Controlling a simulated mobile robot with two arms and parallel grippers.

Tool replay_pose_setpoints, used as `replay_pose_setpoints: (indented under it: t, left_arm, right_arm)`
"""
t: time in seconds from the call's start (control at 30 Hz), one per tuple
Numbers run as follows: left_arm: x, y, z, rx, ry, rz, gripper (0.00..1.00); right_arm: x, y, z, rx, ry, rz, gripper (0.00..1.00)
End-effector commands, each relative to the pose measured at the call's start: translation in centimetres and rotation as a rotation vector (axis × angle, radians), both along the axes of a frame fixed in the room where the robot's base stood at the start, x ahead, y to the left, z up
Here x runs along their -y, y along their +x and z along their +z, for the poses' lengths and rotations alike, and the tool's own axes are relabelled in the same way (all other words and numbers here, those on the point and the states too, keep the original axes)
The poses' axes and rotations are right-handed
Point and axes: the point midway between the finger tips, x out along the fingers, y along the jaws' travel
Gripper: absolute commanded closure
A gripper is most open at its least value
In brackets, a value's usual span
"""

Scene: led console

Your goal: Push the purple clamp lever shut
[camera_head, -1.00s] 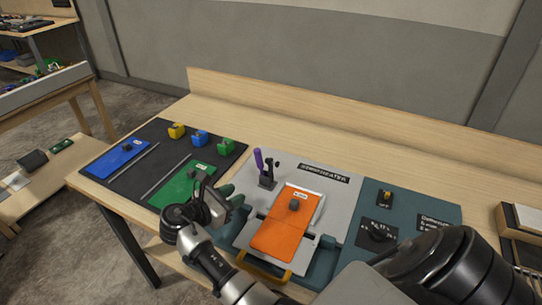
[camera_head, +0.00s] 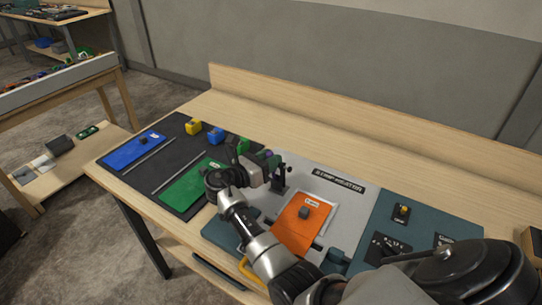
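The purple clamp lever (camera_head: 267,154) shows only as a small purple patch, mostly hidden by my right gripper (camera_head: 262,165). Its dark clamp base (camera_head: 280,180) stands on the light grey panel, just right of the gripper. The gripper is at the lever's left side, touching or very close; I cannot tell which. Whether its fingers are open or shut is unclear at this size. The orange plate (camera_head: 298,226), with a grey knob (camera_head: 304,212), lies in front of the clamp. My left gripper is out of view.
A dark mat at left holds a blue plate (camera_head: 134,149), a green plate (camera_head: 190,189) and small yellow (camera_head: 193,126), blue (camera_head: 216,135) and green blocks. A teal panel (camera_head: 431,217) with knobs is at right. Bare wooden table (camera_head: 330,137) lies behind.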

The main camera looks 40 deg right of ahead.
Motion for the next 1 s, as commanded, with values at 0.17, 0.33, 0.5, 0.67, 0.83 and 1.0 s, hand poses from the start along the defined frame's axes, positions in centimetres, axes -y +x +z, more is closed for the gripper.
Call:
replay_pose_setpoints:
  t: [0.17, 0.33, 0.5, 0.67, 0.83, 1.0]
  left_arm:
    - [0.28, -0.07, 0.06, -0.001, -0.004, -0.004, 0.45]
    - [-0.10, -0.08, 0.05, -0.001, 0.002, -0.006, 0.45]
    - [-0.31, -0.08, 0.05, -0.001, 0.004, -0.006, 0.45]
    - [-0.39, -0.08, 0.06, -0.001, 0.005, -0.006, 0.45]
    - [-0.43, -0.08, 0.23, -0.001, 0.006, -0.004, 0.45]
    - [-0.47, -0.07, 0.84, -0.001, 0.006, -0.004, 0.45]
  right_arm:
    - [0.33, 0.02, -0.02, 0.001, 0.000, 0.000, 0.68]
    - [0.32, 0.01, -0.02, 0.001, 0.000, 0.000, 0.73]
    - [0.30, 0.01, -0.02, 0.001, 0.000, 0.000, 0.99]
    - [0.28, 0.02, -0.01, 0.001, 0.000, 0.000, 1.00]
    - [0.23, 0.12, 0.04, -0.011, -0.006, 0.000, 1.00]
    - [0.07, 0.52, 0.06, -0.064, -0.029, 0.000, 1.00]
